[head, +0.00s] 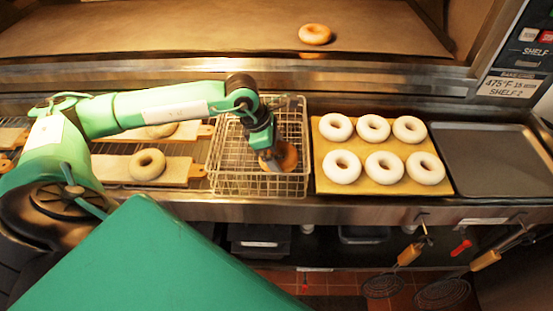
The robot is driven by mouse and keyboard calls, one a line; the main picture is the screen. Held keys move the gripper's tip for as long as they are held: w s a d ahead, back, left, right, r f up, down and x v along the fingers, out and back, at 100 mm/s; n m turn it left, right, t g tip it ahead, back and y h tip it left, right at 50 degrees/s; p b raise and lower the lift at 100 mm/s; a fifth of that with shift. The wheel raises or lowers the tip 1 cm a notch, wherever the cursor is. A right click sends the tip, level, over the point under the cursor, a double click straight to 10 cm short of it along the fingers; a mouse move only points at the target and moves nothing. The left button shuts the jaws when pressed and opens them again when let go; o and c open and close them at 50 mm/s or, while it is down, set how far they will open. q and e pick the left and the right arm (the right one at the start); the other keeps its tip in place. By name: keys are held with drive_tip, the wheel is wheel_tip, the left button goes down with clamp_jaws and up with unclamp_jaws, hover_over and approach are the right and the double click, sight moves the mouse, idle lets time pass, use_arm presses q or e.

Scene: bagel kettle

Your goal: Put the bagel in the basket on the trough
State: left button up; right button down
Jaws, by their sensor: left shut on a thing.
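My left gripper (268,158) reaches down into the wire basket (228,178) from above. It is shut on a browned bagel (288,158), which is at the right part of the basket's inside. The gripper hides part of this bagel, and I cannot tell whether it touches the basket floor. The basket stands on the metal trough counter (340,209) in the middle of the view. My right gripper is not in view.
A tray with several pale bagels (374,128) is right of the basket, and an empty dark tray (490,160) is farther right. Boards with bagels (147,164) lie left. One bagel (315,34) is on the back shelf. Skimmers (408,256) hang in front.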

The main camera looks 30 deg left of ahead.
use_arm(q)
wheel_tip(320, 180, down, 4)
drive_tip(key=shift+f+p, duration=0.1)
drive_tip(key=shift+p, duration=0.35)
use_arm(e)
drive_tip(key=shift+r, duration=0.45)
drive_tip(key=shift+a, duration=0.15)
use_arm(q)
drive_tip(key=shift+f, duration=0.15)
drive_tip(key=o, duration=0.7)
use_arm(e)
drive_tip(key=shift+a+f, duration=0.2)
use_arm(q)
drive_tip(key=shift+r, duration=0.25)
drive_tip(key=shift+a+r, duration=0.15)
drive_tip(key=shift+r, duration=0.1)
drive_tip(key=b+v, duration=0.3)
drive_tip(key=v, duration=0.8)
drive_tip(key=shift+s+r, duration=0.15)
drive_tip(key=shift+r, duration=0.05)
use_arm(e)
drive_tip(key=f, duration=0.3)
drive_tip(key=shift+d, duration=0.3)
